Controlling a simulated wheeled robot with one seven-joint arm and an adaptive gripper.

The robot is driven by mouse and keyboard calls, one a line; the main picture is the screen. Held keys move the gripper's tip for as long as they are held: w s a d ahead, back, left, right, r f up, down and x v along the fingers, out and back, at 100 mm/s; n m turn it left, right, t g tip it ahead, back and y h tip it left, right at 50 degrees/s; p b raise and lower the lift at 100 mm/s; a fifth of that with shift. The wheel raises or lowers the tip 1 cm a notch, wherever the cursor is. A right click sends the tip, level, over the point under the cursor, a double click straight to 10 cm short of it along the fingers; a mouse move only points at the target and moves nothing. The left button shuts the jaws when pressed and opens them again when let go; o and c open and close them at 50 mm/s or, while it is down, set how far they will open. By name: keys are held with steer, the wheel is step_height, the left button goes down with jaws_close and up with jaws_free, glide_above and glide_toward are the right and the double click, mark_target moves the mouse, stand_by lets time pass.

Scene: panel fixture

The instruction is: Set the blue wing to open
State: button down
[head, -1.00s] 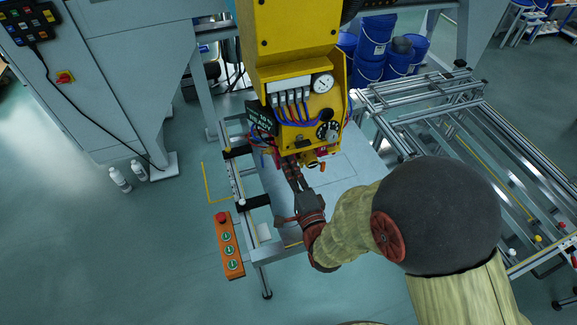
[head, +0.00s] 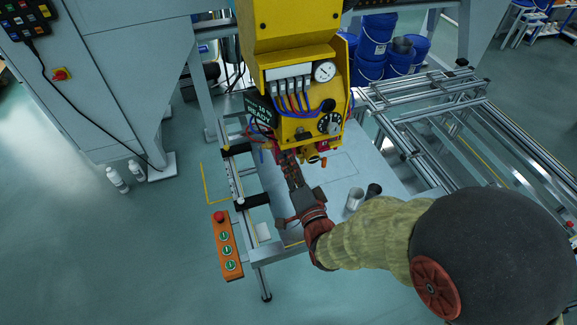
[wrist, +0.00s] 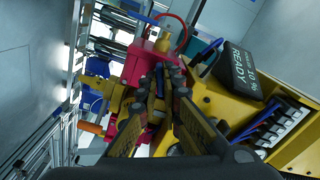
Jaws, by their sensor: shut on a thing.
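In the wrist view, my gripper (wrist: 162,90) has its two dark fingers close together in front of a red valve body (wrist: 145,62). A narrow blue piece, apparently the blue wing (wrist: 160,78), shows between the fingertips, mostly hidden by them. My gripper is shut on it. How far the wing is turned is not clear. In the head view, my gripper (head: 284,158) reaches up from below to the underside of the yellow panel box (head: 300,75), and the blue wing cannot be made out there.
A yellow fitting (wrist: 95,85) and an orange handle (wrist: 90,128) sit left of the fingers. A black READY display (wrist: 240,75) is close on the right. Metal cups (head: 355,198) stand on the table (head: 345,170). An orange button box (head: 226,245) is at the left.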

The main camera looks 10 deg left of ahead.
steer(key=n+b, duration=0.3)
steer(key=shift+f+n, duration=0.25)
steer(key=shift+n, duration=0.15)
steer(key=n+b, duration=0.2)
steer(key=n, duration=0.1)
steer(key=shift+n+b, duration=0.3)
steer(key=shift+b, duration=0.1)
steer(key=n+b, duration=0.4)
steer(key=n, duration=0.1)
steer(key=shift+r+n, duration=0.1)
steer(key=shift+n, duration=0.3)
steer(key=c, duration=2)
jaws_free()
steer(key=shift+r, duration=0.1)
steer(key=shift+s, duration=0.1)
